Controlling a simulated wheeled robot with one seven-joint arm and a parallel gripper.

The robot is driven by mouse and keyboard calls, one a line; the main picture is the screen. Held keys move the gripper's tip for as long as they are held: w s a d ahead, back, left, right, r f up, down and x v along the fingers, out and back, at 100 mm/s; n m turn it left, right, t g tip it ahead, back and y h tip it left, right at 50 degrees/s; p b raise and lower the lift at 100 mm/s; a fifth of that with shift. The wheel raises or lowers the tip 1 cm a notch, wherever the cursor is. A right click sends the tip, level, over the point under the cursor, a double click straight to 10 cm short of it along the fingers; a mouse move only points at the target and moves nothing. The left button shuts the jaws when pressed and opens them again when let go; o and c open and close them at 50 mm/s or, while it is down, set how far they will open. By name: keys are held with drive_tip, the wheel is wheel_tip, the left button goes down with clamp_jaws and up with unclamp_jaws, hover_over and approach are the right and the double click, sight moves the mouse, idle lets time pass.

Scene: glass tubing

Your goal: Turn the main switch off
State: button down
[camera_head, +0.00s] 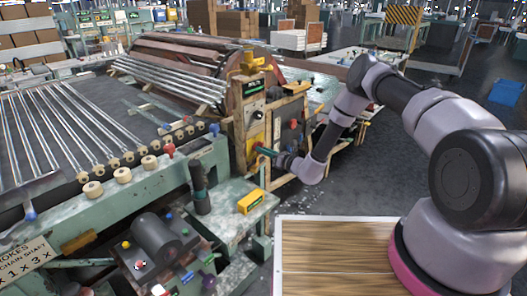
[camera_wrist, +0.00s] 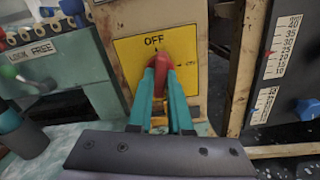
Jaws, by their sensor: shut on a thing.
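The main switch is a red handle (camera_wrist: 160,62) on a yellow plate (camera_wrist: 128,52) in the wrist view. The word OFF stands above the handle, and a smaller mark, hard to read, is to its right. The handle's top points up toward OFF, leaning slightly right. My gripper (camera_wrist: 160,80) has its teal fingers closed on both sides of the handle. In the head view my gripper (camera_head: 264,151) reaches the yellow plate (camera_head: 254,140) on the machine's end panel, and the handle is hidden there.
A dark panel with white scales (camera_wrist: 283,48) and a blue knob (camera_wrist: 306,108) stands right of the switch. A green machine body (camera_wrist: 55,60) is on the left. A yellow box (camera_head: 251,201) lies on the green bench, and a wooden board (camera_head: 335,250) is in front.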

drive_tip(key=shift+s+f+n, duration=0.1)
drive_tip(key=shift+n, duration=1.4)
drive_tip(key=shift+d, duration=0.1)
drive_tip(key=c, duration=0.8)
unclamp_jaws()
drive_tip(key=shift+c, duration=0.2)
drive_tip(key=v, duration=1)
drive_tip(key=shift+s+d, duration=0.25)
drive_tip(key=shift+d, duration=0.05)
